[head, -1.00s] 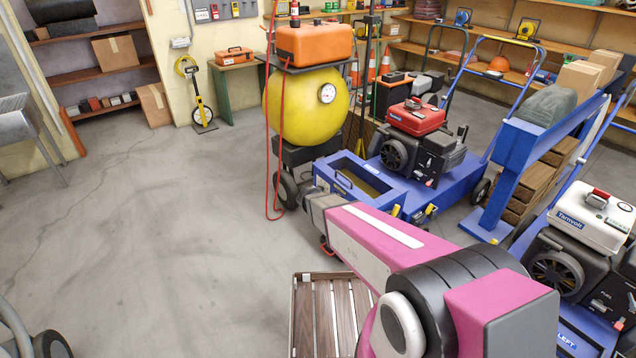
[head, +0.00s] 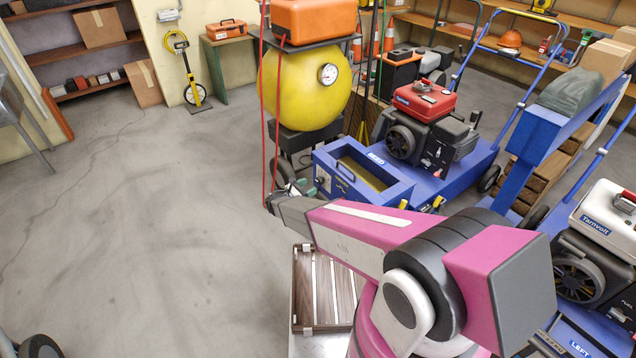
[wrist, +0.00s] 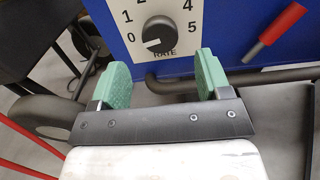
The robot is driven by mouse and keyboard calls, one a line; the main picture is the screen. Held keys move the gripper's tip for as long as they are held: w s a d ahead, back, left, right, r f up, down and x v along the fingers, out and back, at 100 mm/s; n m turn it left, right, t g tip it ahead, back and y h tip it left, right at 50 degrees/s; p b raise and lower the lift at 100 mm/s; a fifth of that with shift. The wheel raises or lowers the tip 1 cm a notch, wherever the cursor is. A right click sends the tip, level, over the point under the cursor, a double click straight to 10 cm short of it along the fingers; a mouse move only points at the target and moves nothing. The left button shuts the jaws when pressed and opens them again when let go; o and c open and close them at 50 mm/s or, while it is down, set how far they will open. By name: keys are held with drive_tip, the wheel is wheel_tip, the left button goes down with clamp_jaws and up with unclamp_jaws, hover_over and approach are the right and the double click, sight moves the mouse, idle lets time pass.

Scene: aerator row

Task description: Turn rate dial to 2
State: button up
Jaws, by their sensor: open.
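The rate dial (wrist: 158,34) is a dark round knob on a blue panel (wrist: 225,30), above the word RATE, with numbers 0 to 5 around it. Its white pointer mark lies toward the lower left, near the 0. My gripper (wrist: 158,78) is open in the wrist view, its green pads spread either side below the dial, apart from it and with nothing between them. In the head view the dial panel (head: 322,180) is on the end of the blue REED hopper box (head: 385,198). My gripper (head: 290,190) is just left of that panel.
A red-handled lever (wrist: 276,32) sits right of the dial. A dark bar (wrist: 235,80) runs below the panel. The floor to the left is clear.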

sight(318, 182)
drive_tip(key=shift+x, duration=3)
drive_tip(key=c, duration=0.9)
